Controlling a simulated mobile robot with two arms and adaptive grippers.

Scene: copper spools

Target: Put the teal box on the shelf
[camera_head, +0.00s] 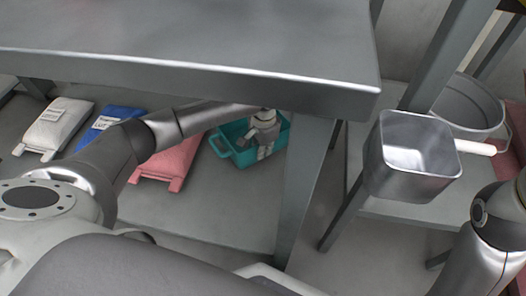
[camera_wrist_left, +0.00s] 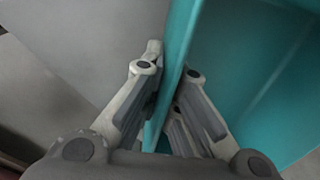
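The teal box (camera_head: 276,140) is an open-topped bin with a handle at its left end. It sits on the lower shelf (camera_head: 225,205) under the metal table, among other goods. My left gripper (camera_head: 264,124) reaches down under the table edge to the box. In the left wrist view, its two fingers (camera_wrist_left: 168,85) lie close on either side of the thin teal wall (camera_wrist_left: 178,45) and appear shut on it. The box interior shows to the right of the wall. My right arm shows at the right edge of the head view, but its gripper is outside the frame.
The metal tabletop (camera_head: 190,40) overhangs the box, with a table leg (camera_head: 305,190) just right of it. White (camera_head: 58,126), blue (camera_head: 112,122) and pink (camera_head: 172,160) bags lie to the left. A square metal container (camera_head: 412,180) and a round bucket (camera_head: 470,105) stand at right.

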